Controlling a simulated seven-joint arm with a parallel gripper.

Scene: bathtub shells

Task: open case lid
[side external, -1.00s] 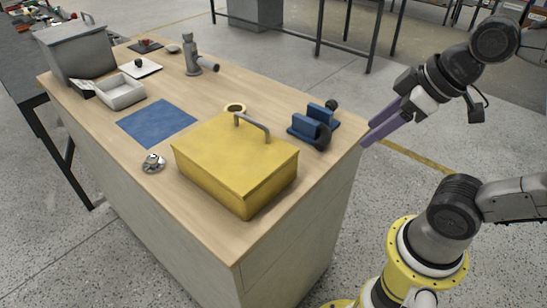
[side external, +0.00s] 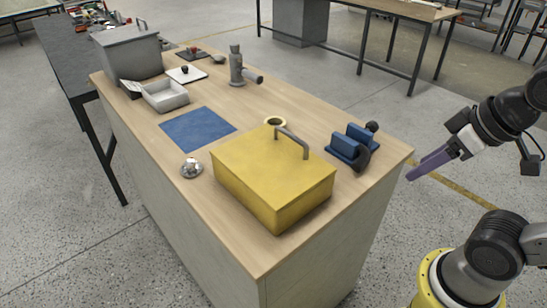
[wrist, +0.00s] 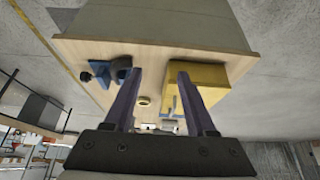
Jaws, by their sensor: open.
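A yellow case (side external: 272,188) with a grey handle (side external: 292,142) on its lid sits on the near right part of the wooden bench. Its lid is shut. My gripper (side external: 418,172) is off the bench's right edge, apart from the case, with its purple fingers pointing left toward the bench. In the wrist view my gripper (wrist: 157,77) is open and empty, its fingers apart. The yellow case (wrist: 205,82) appears there behind and beside the right finger, partly hidden by it.
A blue fixture (side external: 352,147) stands on the bench between the case and my gripper. A yellow ring (side external: 275,121), a shiny metal part (side external: 191,168) and a blue mat (side external: 197,128) lie around the case. A grey bin (side external: 128,54) and open tray (side external: 165,96) stand at the far left.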

